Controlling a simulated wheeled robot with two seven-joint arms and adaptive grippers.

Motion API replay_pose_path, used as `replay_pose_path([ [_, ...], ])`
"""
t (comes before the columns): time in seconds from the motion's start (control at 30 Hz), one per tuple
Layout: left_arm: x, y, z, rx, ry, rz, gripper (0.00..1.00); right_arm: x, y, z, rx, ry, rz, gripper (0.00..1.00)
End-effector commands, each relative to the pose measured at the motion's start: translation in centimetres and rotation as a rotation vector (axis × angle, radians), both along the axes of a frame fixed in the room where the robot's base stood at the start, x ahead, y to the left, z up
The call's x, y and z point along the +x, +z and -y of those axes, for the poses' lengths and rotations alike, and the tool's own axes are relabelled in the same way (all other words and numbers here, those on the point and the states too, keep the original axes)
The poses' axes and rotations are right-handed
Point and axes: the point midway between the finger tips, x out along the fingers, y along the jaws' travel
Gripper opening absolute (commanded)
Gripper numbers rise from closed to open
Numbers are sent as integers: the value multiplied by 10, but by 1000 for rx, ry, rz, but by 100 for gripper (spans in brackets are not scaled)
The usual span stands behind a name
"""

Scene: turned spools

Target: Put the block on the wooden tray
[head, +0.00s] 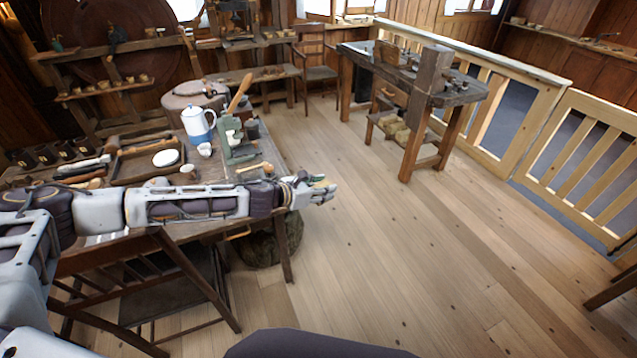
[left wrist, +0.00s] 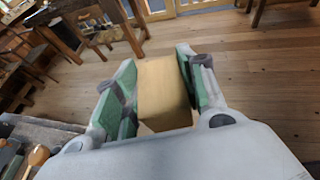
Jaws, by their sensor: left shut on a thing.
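My left gripper (head: 320,190) reaches across the table and past its right edge, above the floor. In the left wrist view the gripper (left wrist: 157,75) is shut on a plain light-wood block (left wrist: 163,92), with a green-padded finger on each side. In the head view the block is mostly hidden by the fingers. The wooden tray (head: 122,177) lies on the table to the left of the gripper, behind my forearm. A white round dish (head: 166,158) sits in it. My right gripper is not in view.
A white and blue pot (head: 198,124), a small white cup (head: 205,149) and a green stand (head: 236,143) are on the table (head: 217,172) right of the tray. Several dark cups stand at the far left. The floor (head: 400,250) to the right is clear.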

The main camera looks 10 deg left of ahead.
Motion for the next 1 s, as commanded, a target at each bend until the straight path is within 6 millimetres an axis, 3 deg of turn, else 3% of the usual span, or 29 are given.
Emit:
replay_pose_path([
  [0.5,-35,-30,37,-3,40,-3,15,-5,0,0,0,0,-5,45],
  [1.0,-62,-50,45,-2,125,-4,15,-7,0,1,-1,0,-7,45],
])
